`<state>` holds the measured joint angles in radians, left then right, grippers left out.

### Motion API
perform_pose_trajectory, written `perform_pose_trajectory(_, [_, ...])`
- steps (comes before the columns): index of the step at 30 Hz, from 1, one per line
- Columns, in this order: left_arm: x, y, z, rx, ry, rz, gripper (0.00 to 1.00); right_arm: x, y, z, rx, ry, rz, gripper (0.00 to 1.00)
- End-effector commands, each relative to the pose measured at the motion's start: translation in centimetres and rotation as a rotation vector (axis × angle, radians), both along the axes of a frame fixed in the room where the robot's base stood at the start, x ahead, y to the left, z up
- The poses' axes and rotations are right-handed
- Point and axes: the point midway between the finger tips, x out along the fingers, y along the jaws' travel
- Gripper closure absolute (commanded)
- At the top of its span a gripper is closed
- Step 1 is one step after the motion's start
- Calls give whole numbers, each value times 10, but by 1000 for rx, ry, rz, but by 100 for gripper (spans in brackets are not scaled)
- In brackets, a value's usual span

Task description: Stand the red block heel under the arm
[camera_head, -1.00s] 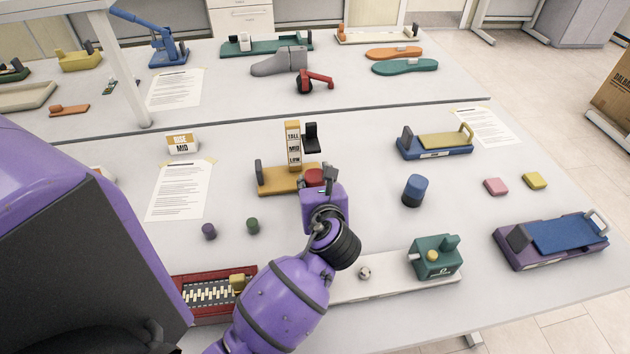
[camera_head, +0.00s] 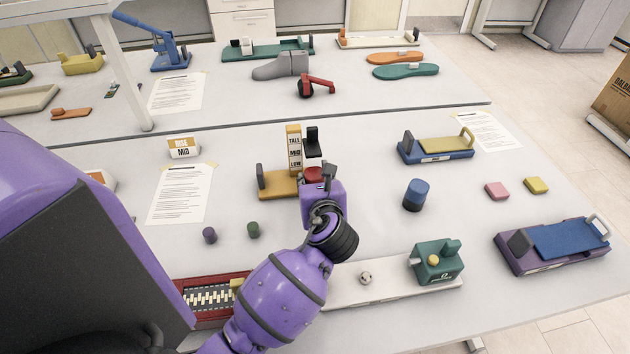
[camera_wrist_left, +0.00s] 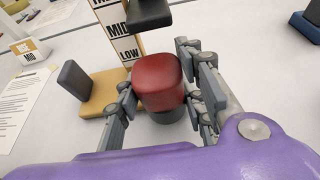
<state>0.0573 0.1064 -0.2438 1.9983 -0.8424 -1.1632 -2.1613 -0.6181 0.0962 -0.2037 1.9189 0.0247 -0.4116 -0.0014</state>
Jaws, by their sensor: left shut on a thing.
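The red block heel (camera_wrist_left: 158,82) is upright between the fingers of my left gripper (camera_wrist_left: 160,95), which is shut on it. In the head view only the top of the red heel (camera_head: 313,174) shows above my left gripper (camera_head: 318,178); the wrist hides the rest. The orange-yellow gauge base (camera_head: 276,183) carries an upright scale (camera_head: 294,148) marked TALL, MID and LOW. The black arm (camera_head: 312,142) sticks out from the scale. In the wrist view the arm (camera_wrist_left: 150,15) is just beyond the heel. I cannot tell whether the heel touches the base. My right gripper is not in view.
A card (camera_head: 183,147) reading RISE MID stands at the left. A green block fixture (camera_head: 437,262) stands at the front right. The table between is clear.

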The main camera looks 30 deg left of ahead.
Motion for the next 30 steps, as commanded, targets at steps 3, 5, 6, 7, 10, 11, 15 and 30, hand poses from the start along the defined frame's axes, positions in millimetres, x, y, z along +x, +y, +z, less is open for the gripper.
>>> perform_pose_trajectory(3, [3, 2, 0, 0, -1, -1, 95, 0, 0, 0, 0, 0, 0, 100])
perform_pose_trajectory(5, [4, 3, 0, 0, -1, -1, 95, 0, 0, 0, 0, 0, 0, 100])
perform_pose_trajectory(6, [5, 3, 0, 0, -1, -1, 95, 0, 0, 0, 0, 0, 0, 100])
perform_pose_trajectory(7, [6, 4, 0, 0, -1, -1, 95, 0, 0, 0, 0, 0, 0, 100])
perform_pose_trajectory(10, [8, 5, 0, 0, -1, -1, 95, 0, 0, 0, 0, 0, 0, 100])
perform_pose_trajectory(11, [8, 6, 0, 0, -1, -1, 95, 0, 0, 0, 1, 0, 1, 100])
perform_pose_trajectory(15, [11, 8, 0, 2, -1, 0, 95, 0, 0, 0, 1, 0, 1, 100])
perform_pose_trajectory(30, [21, 15, 0, 0, -1, -1, 95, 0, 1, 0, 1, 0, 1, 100])
